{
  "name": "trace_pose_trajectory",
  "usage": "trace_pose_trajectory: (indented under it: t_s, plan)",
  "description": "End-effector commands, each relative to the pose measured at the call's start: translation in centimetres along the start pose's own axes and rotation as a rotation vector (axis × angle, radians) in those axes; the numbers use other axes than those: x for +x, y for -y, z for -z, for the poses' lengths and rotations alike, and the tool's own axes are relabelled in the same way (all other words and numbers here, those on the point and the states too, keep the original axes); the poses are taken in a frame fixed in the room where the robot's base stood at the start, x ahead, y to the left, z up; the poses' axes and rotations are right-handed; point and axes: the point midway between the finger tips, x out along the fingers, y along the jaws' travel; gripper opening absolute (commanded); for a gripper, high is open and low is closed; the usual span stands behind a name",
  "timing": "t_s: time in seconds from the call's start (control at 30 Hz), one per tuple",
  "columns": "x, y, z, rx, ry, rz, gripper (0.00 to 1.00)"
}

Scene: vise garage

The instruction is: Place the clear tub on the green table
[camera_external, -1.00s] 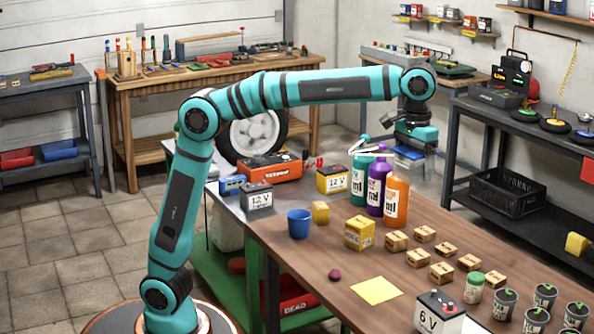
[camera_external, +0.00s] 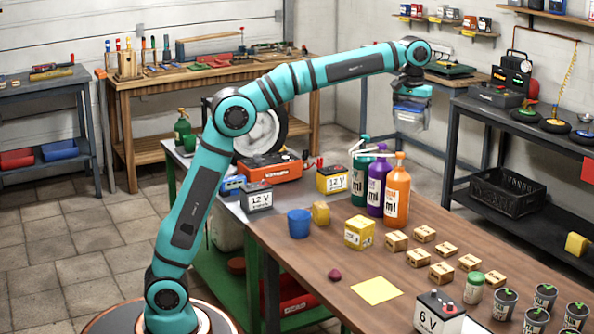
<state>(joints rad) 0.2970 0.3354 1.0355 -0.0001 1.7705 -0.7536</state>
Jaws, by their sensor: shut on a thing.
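My gripper (camera_external: 411,94) is shut on the clear tub (camera_external: 409,116), a small bluish see-through box, and holds it in the air. The fingertips are hard to make out at this size. The tub hangs upright and shows above and behind the spray bottles, apart from any surface. The green table (camera_external: 330,244) has a brown top in front, a grey metal part at the back left, and green legs and lower shelf. How far the tub is from the table's far edge cannot be told.
Purple (camera_external: 375,187), orange (camera_external: 397,193) and teal (camera_external: 358,180) bottles stand near the table's far edge. Batteries, a blue cup (camera_external: 299,223), several small boxes and cans crowd the top. Bare wood shows around the yellow sheet (camera_external: 376,290). A dark bench (camera_external: 520,142) stands right.

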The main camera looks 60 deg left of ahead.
Motion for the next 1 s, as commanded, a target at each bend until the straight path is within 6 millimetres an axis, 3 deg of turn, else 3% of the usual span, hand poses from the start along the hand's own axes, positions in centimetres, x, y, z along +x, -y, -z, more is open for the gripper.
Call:
trace_pose_trajectory:
  t_s: [0.1, 0.4, 0.67, 1.0]
  plan:
    - [0.0, 3.1, 3.6, -0.053, 0.000, 0.000, 0.44]
    - [-0.1, 11.4, 11.4, -0.176, 0.000, 0.000, 0.44]
    - [-0.1, 19.6, 17.1, -0.283, 0.000, 0.000, 0.44]
    - [0.0, 31.5, 23.0, -0.422, 0.000, 0.000, 0.44]
